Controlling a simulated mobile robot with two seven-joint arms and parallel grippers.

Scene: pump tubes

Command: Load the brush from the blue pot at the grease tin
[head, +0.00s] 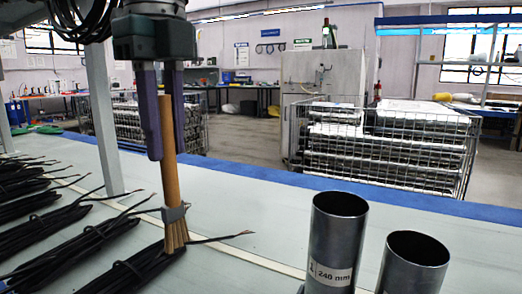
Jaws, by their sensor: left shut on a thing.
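My left gripper (163,150) hangs in the upper left of the head view with its purple fingers pointing down. It is shut on the wooden handle of a brush (173,190). The brush is nearly upright, with a grey ferrule and tan bristles at its lower end. The bristles show in front of a black cable bundle; I cannot tell whether they touch it. No blue pot and no grease tin show in this view. My right gripper is not in view.
Two open metal tubes stand at the lower right, one labelled 240 mm (336,240) and a shorter one (413,265). Several black cable bundles (50,222) lie on the left of the pale bench (245,205). A grey post (104,120) stands left of the gripper. The middle bench is clear.

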